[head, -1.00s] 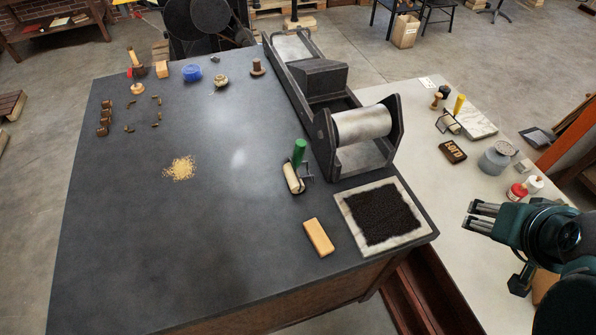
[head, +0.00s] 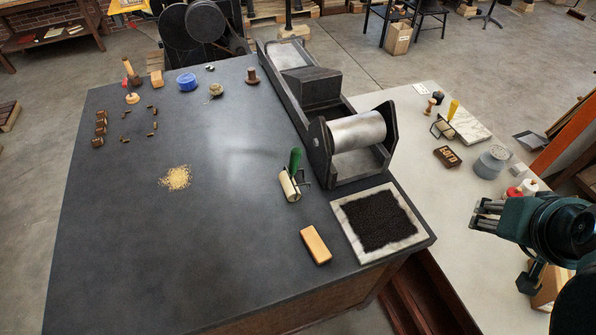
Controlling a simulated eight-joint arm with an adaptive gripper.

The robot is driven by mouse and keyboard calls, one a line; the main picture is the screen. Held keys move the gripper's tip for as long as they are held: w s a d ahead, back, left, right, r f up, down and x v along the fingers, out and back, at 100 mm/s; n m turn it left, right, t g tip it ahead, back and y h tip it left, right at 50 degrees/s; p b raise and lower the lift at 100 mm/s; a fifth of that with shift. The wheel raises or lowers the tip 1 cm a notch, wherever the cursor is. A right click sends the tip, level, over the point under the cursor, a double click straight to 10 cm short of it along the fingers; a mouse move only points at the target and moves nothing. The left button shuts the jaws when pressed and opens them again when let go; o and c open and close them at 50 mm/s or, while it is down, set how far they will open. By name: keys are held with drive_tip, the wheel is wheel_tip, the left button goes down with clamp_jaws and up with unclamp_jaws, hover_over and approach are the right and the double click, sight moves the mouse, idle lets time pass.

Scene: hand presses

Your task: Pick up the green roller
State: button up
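The green roller (head: 295,161) lies on the dark table, left of the press. Its green handle points up and away, and its cream cylinder (head: 289,187) sits at the near end in a dark wire frame. My gripper (head: 477,217) is at the right, over the pale side table and well apart from the roller. Its fingers point left, with a gap showing between them and nothing held.
The press with a metal cylinder (head: 357,132) stands right of the roller. A black-inked slab (head: 378,219) and a wooden block (head: 316,245) lie nearer. A yellow-handled roller (head: 453,110) is on the pale table (head: 427,183). The dark table's left middle is mostly clear.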

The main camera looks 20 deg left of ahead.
drive_tip(key=w+a+r+m+g+p, duration=0.2)
drive_tip(key=w+a, duration=0.2)
drive_tip(key=a, duration=0.5)
drive_tip(key=w+a+r+m+g+y+p, duration=0.1)
drive_tip(key=w+a+r+m+p, duration=0.2)
drive_tip(key=a, duration=0.7)
drive_tip(key=w+a+r+m+g+p, duration=0.1)
drive_tip(key=w+a+r+g, duration=0.1)
drive_tip(key=w+a, duration=0.5)
drive_tip(key=s+a+f+m+g+h+p, duration=0.1)
drive_tip(key=s+a+f+p, duration=0.1)
drive_tip(key=a, duration=0.9)
drive_tip(key=s+a+f+m+g+p, duration=0.1)
drive_tip(key=s+a+f+m, duration=0.15)
drive_tip(key=a, duration=0.85)
drive_tip(key=shift+n, duration=0.25)
drive_tip(key=f, duration=0.5)
drive_tip(key=shift+w+a+f, duration=0.2)
drive_tip(key=shift+w+a, duration=0.05)
drive_tip(key=shift+a, duration=0.15)
drive_tip(key=shift+f, duration=0.4)
drive_tip(key=shift+d+f, duration=0.1)
drive_tip(key=shift+f, duration=1.15)
